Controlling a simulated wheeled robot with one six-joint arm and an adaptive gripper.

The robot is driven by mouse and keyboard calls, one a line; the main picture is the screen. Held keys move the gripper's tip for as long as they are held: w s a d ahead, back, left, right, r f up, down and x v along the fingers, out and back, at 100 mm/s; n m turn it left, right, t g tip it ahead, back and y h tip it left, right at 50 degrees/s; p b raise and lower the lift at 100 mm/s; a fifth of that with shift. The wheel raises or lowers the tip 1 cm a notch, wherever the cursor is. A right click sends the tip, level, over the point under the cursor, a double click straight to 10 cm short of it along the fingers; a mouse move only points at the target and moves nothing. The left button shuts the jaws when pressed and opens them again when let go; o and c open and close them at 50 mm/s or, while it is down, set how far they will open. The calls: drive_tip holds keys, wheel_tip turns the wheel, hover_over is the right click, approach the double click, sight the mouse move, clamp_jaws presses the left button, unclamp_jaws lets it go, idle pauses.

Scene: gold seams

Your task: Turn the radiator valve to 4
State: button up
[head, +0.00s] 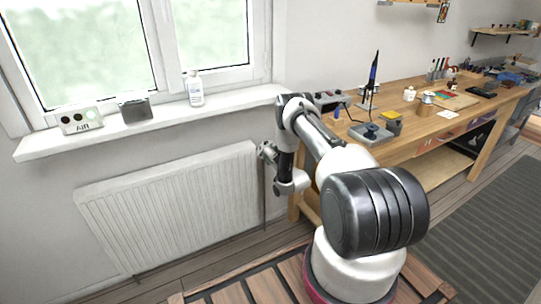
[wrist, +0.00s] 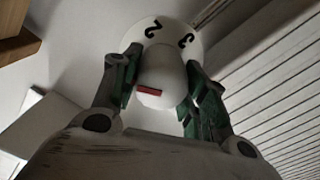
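The radiator valve shows in the wrist view as a pale rounded knob (wrist: 163,82) with a red mark on its near face. Behind it is a white dial collar (wrist: 168,28) with the numerals 2 and 3 visible, seen upside down; its other numerals are hidden. My gripper (wrist: 163,68) has one green-padded finger on each side of the knob, and both appear to press against it. In the head view my gripper (head: 266,154) is at the right end of the white radiator (head: 170,205), below the windowsill. The valve cannot be made out there.
The windowsill (head: 150,128) above the radiator holds an AIR box (head: 81,120), a dark grey box (head: 134,109) and a white bottle (head: 195,89). A wooden workbench (head: 440,125) with tools stands right of my arm. In the wrist view the ribbed radiator (wrist: 275,85) is close on the right.

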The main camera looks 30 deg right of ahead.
drive_tip(key=shift+c, duration=0.7)
drive_tip(key=shift+m, duration=0.3)
